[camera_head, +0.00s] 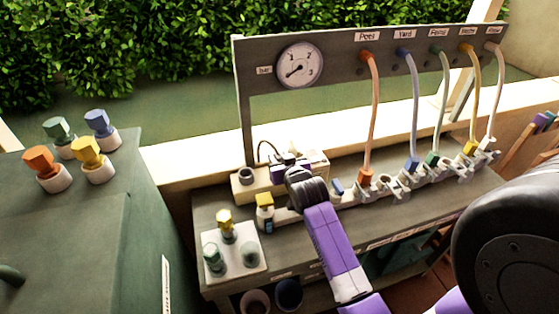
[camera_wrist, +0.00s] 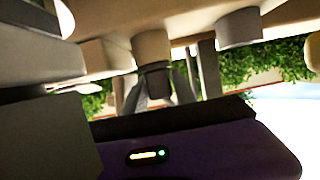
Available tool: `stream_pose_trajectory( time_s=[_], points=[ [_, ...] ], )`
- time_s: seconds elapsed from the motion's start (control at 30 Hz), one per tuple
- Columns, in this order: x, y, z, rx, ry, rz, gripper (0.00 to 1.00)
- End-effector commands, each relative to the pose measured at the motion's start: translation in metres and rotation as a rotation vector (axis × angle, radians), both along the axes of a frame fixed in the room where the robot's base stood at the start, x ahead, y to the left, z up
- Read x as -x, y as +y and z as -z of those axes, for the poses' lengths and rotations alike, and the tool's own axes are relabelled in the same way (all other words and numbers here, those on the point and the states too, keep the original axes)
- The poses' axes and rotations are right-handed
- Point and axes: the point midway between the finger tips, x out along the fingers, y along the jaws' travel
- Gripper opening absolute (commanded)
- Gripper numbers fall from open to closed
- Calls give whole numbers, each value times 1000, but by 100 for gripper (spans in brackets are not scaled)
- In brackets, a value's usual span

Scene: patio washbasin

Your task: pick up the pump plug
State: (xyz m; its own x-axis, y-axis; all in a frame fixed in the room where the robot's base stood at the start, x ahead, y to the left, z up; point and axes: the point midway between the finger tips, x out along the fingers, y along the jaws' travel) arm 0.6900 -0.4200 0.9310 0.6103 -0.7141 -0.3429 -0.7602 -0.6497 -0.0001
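My gripper (camera_head: 288,160) reaches over the back of the grey bench, at a cream block (camera_head: 243,186) with a dark round socket. A thin dark cable (camera_head: 264,149) loops up behind the block. I cannot tell for certain which part is the pump plug, as my wrist covers much of this spot. In the wrist view, grey fingers (camera_wrist: 158,92) are around or close beside a dark grey piece (camera_wrist: 156,80) under a beige cylinder (camera_wrist: 153,45). Whether they touch it is unclear.
A gauge panel (camera_head: 261,98) stands behind, with several coloured hoses running to a row of fittings at the right. A green cabinet (camera_head: 75,230) stands left.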

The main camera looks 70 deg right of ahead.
Motion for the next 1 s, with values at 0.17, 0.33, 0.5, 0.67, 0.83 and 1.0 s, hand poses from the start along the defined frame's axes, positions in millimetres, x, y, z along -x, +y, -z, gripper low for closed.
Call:
stream_pose_trajectory(
  time_s=[0.17,0.33,0.5,0.67,0.83,1.0],
  points=[
    [0,-1,0,0,0,0,33],
    [0,0,1,0,0,0,9],
    [0,0,0,1,-1,0,0],
    [0,-1,0,1,-1,0,0],
    [-1,-1,-15,3,-3,0,0],
    [-1,-1,-48,4,-5,0,0]
  ],
)
